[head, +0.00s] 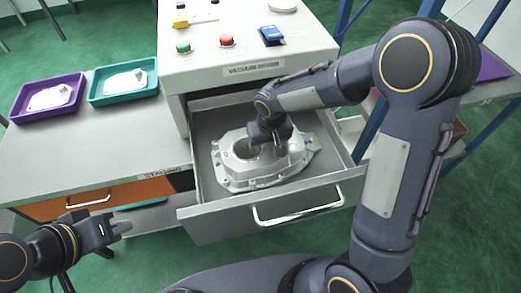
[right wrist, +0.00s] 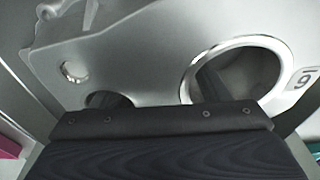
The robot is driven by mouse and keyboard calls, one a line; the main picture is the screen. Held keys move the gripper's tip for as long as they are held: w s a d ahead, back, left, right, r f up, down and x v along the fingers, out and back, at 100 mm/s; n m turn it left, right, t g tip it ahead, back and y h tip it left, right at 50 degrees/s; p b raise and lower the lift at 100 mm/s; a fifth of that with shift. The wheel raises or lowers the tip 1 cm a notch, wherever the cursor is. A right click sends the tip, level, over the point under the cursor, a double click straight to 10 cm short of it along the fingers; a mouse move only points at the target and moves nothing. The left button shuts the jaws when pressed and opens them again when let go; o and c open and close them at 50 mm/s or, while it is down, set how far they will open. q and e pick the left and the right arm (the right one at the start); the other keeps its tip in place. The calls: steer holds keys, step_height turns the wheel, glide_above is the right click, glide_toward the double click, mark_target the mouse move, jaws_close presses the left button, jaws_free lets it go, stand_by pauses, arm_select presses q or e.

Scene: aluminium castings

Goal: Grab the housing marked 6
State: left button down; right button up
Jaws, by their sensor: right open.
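A grey cast-metal housing (head: 240,174) lies in the open drawer (head: 215,209) under the vacuum cabinet. In the right wrist view the housing (right wrist: 140,55) fills most of the picture, with a large rimmed round opening and smaller holes. A tag (right wrist: 304,79) at the right edge bears a digit that reads as 6 or 9, depending on which way up. My right gripper (head: 268,143) is open, pointing down at the housing; its fingertips are largely hidden, and contact cannot be told. My left gripper (head: 122,230) hangs away from the housing, left of the drawer; its jaw gap is unclear.
The drawer walls stand close around the housing. A purple tray (head: 18,110) and a teal tray (head: 95,98), each with a light metal part, stand on the staging table (head: 110,152). The cabinet top (head: 295,53) carries buttons. Blue shelf posts (head: 373,125) stand at the right.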

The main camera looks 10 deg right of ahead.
jaws_close()
steer(key=shift+w+r, duration=0.1)
steer(key=shift+r, duration=0.05)
stand_by(0.5)
